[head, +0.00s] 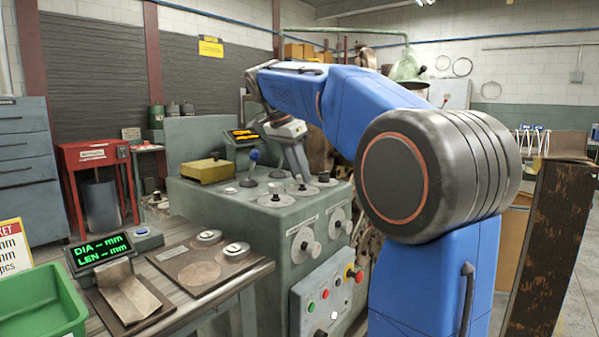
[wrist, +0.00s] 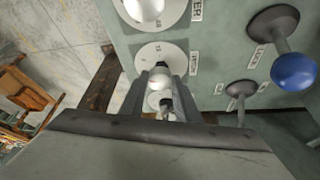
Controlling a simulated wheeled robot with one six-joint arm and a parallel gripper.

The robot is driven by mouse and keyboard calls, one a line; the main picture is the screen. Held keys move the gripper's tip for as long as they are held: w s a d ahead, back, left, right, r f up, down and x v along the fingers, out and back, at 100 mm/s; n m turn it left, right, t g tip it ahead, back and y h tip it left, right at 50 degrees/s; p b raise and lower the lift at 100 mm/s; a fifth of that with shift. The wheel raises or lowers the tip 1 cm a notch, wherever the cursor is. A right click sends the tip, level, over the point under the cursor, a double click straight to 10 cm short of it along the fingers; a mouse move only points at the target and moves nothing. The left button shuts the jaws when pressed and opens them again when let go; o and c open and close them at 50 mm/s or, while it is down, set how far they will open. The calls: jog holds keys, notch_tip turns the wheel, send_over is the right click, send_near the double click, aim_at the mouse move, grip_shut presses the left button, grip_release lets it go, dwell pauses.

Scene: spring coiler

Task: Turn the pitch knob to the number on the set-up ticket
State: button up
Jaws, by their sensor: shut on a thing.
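My gripper (wrist: 163,92) points down at the top of the green machine and is shut on a silver knob (wrist: 159,80). The knob sits on a round pale dial plate (wrist: 162,50) with small numbers, partly covered by the fingers. In the head view my gripper (head: 301,172) is at the machine's top, among several knobs and levers. The set-up ticket (head: 12,248) is cut off at the left edge; "mm" and "pcs" show, but its numbers do not.
A blue-ball lever (wrist: 292,72) stands right of my gripper in the wrist view, beside a second lever (wrist: 241,88). Another dial (wrist: 150,8) lies above. In the head view a yellow box (head: 207,170) sits on the machine top, and a green bin (head: 45,305) stands front left.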

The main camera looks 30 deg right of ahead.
jog(key=n, duration=0.2)
jog(key=n+t, duration=0.2)
jog(key=n, duration=0.1)
jog(key=shift+s+d+n+y, duration=0.1)
jog(key=shift+s+n+y, duration=0.2)
jog(key=shift+y, duration=0.1)
jog(key=n, duration=0.2)
jog(key=n+t+y, duration=0.1)
jog(key=n, duration=0.2)
jog(key=shift+s+d+n+t+y, duration=0.1)
jog(key=shift+d+n+t+y, duration=0.05)
jog(key=shift+n+t+y, duration=0.15)
jog(key=o, duration=1)
jog(key=shift+o, duration=0.2)
jog(key=shift+r, duration=0.15)
jog(key=v, duration=1.7)
